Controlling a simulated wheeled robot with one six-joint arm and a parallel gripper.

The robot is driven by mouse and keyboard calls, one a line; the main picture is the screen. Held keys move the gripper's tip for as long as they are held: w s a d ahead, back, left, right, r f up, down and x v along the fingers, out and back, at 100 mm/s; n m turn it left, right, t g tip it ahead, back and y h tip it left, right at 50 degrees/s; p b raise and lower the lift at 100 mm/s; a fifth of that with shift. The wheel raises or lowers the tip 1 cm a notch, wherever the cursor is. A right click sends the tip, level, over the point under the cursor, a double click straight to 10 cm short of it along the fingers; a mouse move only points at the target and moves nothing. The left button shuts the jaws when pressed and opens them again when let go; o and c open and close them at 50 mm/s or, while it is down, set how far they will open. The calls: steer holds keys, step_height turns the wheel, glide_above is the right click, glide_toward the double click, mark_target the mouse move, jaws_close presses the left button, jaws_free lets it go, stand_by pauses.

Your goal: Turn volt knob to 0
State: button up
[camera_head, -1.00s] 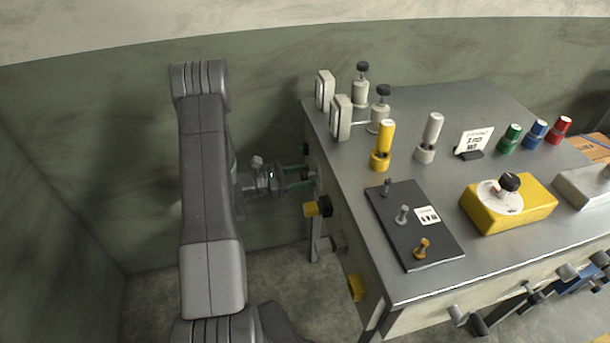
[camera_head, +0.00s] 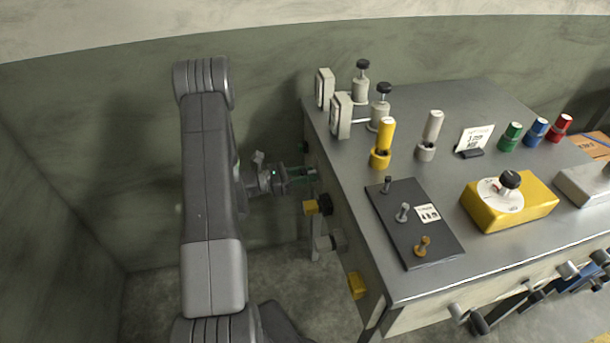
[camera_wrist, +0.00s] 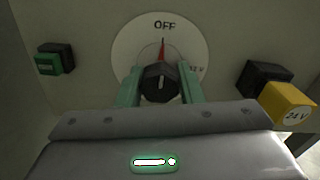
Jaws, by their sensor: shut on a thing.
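The volt knob (camera_wrist: 160,83) is a black ridged knob on a round white dial (camera_wrist: 128,42) on the side panel. The dial reads OFF at the top and 12 V at the right. The red pointer (camera_wrist: 163,49) points up, at the OFF mark. My gripper (camera_wrist: 160,88) is shut on the knob, one green finger on each side of it. In the head view my gripper (camera_head: 306,177) reaches the left side of the grey bench; the knob is hidden there.
Beside the dial are a green button block (camera_wrist: 50,63) at left and a yellow block (camera_wrist: 287,105) marked 24 V at right. The bench top (camera_head: 330,170) carries a yellow box with a dial (camera_head: 508,203), a dark lever plate (camera_head: 400,235) and several coloured posts.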

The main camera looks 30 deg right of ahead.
stand_by(0.3)
steer(key=o, duration=1)
steer(key=shift+c, duration=0.2)
steer(key=shift+a, duration=0.1)
steer(key=b+v, duration=0.1)
steer(key=v, duration=1.2)
steer(key=shift+a, duration=0.3)
steer(key=shift+w, duration=0.1)
steer(key=p+x, duration=0.1)
steer(key=x, duration=1.2)
steer(key=shift+d, duration=0.4)
